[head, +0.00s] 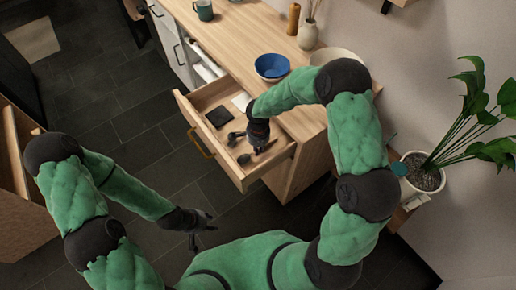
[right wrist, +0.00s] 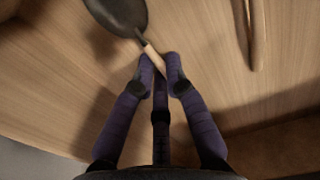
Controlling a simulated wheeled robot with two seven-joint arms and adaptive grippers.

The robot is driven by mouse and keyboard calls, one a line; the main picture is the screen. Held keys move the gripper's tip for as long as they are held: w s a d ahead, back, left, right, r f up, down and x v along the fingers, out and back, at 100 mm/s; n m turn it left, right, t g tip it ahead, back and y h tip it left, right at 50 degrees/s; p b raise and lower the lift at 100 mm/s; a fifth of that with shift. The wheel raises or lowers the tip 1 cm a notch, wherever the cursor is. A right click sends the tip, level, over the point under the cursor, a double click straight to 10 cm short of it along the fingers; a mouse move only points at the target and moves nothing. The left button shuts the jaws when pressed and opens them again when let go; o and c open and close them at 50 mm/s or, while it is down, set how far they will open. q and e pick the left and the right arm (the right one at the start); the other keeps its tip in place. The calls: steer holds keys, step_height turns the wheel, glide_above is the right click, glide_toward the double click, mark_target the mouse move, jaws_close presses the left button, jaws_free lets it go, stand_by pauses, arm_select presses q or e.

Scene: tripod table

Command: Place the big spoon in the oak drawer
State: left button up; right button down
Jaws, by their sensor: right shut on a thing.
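A big spoon with a dark bowl (right wrist: 118,14) and a pale wooden handle lies between my right fingertips (right wrist: 162,70) in the right wrist view. They are shut on its handle. In the head view my right gripper (head: 259,143) reaches down into the open oak drawer (head: 203,93). Dark spoon-like heads (head: 244,159) show beside it; I cannot tell which one is held. The spoon is low, close over or touching the drawer's wooden bottom. My left gripper (head: 199,226) is empty, its fingers apart, in front of the drawer over the floor.
A flat black square (head: 219,117) lies in the drawer's left part. A second wooden handle (right wrist: 252,35) is at the upper right of the right wrist view. A potted plant (head: 424,175) is at right.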

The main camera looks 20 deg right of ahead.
steer(key=shift+f, duration=0.1)
steer(key=shift+f, duration=0.1)
steer(key=c, duration=1.3)
jaws_free()
steer(key=shift+o, duration=0.2)
steer(key=shift+r, duration=0.25)
step_height(320, 180, up, 12)
steer(key=p, duration=0.4)
